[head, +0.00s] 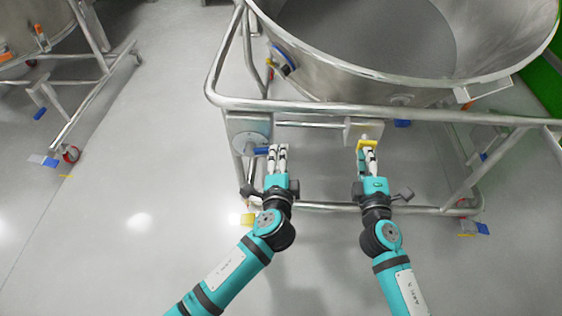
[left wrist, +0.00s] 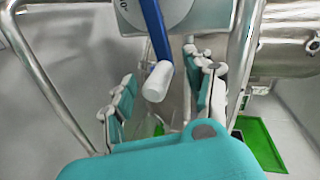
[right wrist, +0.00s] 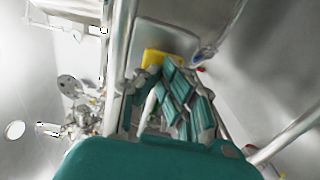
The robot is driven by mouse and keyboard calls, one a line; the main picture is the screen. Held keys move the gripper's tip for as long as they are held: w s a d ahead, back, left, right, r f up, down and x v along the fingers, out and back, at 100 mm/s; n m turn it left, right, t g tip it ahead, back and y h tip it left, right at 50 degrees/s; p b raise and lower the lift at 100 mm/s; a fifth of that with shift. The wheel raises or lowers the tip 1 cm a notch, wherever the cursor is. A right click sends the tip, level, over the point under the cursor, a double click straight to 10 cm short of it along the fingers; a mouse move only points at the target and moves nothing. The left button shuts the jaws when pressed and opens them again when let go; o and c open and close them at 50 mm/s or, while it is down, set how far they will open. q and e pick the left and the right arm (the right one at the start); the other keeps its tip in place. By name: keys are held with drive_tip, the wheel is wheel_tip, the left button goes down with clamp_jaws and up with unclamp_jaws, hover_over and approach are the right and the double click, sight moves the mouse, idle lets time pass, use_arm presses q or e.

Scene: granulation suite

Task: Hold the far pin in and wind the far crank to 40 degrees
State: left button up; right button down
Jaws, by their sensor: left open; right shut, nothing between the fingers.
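The crank is a blue arm (left wrist: 153,28) with a white handle (left wrist: 157,82), set on a round grey dial (head: 250,142) on the frame's left post. My left gripper (head: 277,150) is open, with its fingers on either side of the white handle in the left wrist view; contact cannot be told. The pin has a yellow head (head: 367,143) on a grey block (head: 360,127) on the same rail, and shows yellow in the right wrist view (right wrist: 160,59). My right gripper (head: 368,152) is shut and empty, its fingertips at the yellow head; they seem to touch it. The pin's depth is hidden.
A large steel bowl (head: 440,85) stands behind the tubular rail (head: 310,104). A lower rail (head: 325,207) runs beneath both grippers. Another wheeled vessel (head: 50,60) stands at the far left. The grey floor (head: 110,200) on the left is clear.

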use_arm(q)
clamp_jaws()
use_arm(e)
drive_tip(key=shift+w, duration=1.05)
